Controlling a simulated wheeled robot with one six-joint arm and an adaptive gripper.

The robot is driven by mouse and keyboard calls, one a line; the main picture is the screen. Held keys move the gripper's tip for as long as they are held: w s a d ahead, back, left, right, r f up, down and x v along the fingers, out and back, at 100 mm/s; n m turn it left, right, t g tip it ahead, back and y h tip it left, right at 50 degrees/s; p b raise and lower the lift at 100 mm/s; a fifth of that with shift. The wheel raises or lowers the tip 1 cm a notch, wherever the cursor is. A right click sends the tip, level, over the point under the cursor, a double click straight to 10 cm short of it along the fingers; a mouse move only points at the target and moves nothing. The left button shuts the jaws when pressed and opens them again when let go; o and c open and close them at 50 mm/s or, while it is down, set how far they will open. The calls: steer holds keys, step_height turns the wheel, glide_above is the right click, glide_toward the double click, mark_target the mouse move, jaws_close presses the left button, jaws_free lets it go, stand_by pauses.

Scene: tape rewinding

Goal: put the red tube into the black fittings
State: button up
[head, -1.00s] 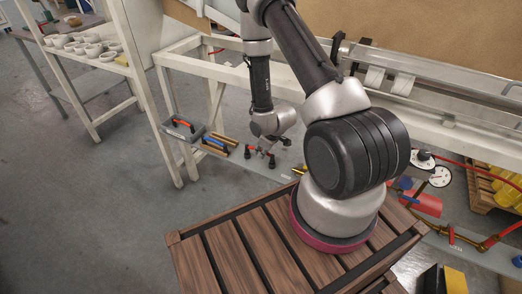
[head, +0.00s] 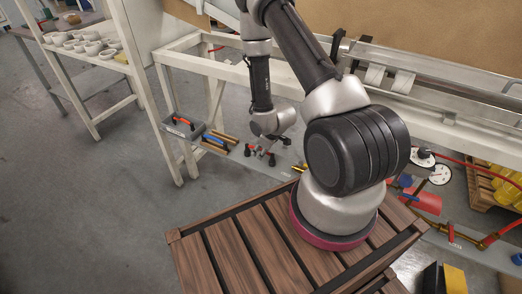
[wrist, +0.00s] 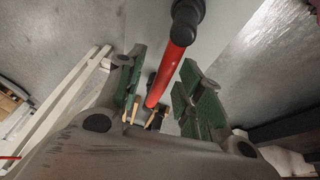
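The red tube (wrist: 172,70) runs between my gripper's green-padded fingers in the wrist view. A black fitting (wrist: 188,14) meets its upper end; I cannot tell whether the tube is seated in it. Another dark part lies near the lower end, partly hidden. My gripper (wrist: 162,94) is open, with gaps on both sides of the tube. In the head view my gripper (head: 264,146) is low over the grey shelf, and small black fittings (head: 271,159) show around it. The tube is mostly hidden there.
Left along the shelf stand a tray with an orange-handled tool (head: 182,122) and a wooden box with a blue item (head: 215,139). A white frame (head: 225,62) rises close around my arm. A slatted wooden crate (head: 240,250) is in front.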

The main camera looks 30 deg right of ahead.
steer(key=shift+r, duration=0.1)
steer(key=v, duration=1.1)
steer(key=shift+s+r, duration=0.15)
steer(key=shift+r, duration=0.25)
steer(key=s+d+r+m+g+h, duration=0.1)
steer(key=s+d+r+m+g, duration=0.15)
steer(key=s, duration=0.35)
steer(key=s+d+r+m+g+h, duration=0.1)
steer(key=s+r+m+g, duration=0.1)
steer(key=s+g, duration=0.3)
steer(key=s+a+r+t, duration=0.1)
steer(key=s+r+t, duration=0.1)
steer(key=r, duration=0.9)
steer(key=s+a+r+m+t, duration=0.1)
steer(key=s+a+r+t, duration=0.1)
steer(key=r, duration=0.9)
steer(key=s+a+r+m+t, duration=0.1)
steer(key=s+r+t, duration=0.2)
steer(key=r, duration=0.9)
steer(key=shift+s+a+y, duration=0.3)
steer(key=shift+s+a, duration=0.1)
steer(key=shift+s, duration=0.75)
